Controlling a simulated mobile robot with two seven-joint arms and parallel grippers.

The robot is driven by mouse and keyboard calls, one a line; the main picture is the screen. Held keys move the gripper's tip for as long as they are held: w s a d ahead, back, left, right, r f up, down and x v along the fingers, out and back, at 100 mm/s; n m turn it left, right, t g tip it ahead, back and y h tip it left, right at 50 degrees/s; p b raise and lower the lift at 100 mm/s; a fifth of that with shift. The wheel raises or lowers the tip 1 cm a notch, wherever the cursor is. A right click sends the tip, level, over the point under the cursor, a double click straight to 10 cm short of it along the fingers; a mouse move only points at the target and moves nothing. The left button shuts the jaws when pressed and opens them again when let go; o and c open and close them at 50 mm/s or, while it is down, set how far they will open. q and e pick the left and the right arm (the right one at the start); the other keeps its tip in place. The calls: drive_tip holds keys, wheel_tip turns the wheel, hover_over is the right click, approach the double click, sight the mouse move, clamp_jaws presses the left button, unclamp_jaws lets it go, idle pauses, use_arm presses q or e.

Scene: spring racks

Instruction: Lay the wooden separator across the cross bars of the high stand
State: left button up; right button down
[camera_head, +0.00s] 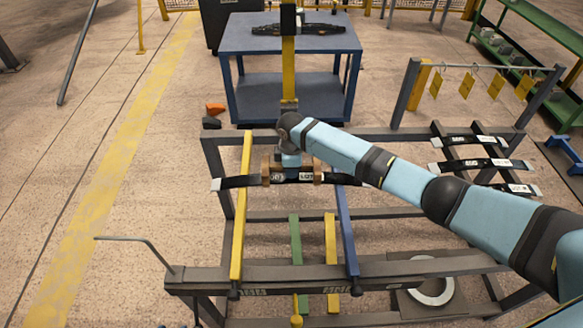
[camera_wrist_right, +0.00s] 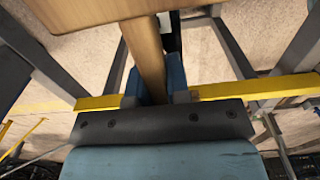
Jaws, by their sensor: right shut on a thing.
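My right gripper (camera_head: 290,160) is shut on the wooden separator (camera_head: 269,170), with wooden ends showing on both sides of it. In the right wrist view the blue fingers (camera_wrist_right: 153,84) close around a wooden bar (camera_wrist_right: 146,50), and a wider wooden piece (camera_wrist_right: 100,8) shows beyond. The separator is over a black leaf spring (camera_head: 237,182) that spans the stand's yellow cross bar (camera_head: 239,215) and blue cross bar (camera_head: 347,232). I cannot tell whether the separator touches the spring. The grey high stand (camera_head: 205,274) carries the bars. My left gripper is out of view.
More black springs (camera_head: 470,165) lie on the rack at the right. Lower green (camera_head: 295,240) and yellow (camera_head: 331,250) bars sit between the cross bars. A yellow post (camera_head: 289,70) and a blue table (camera_head: 235,38) stand behind. A bent grey rod (camera_head: 130,239) sticks out front left.

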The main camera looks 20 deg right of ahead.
drive_tip(key=shift+f+b, duration=0.3)
drive_tip(key=shift+f, duration=0.35)
drive_tip(key=c, duration=1)
unclamp_jaws()
wheel_tip(320, 180, up, 14)
drive_tip(key=shift+f, duration=0.15)
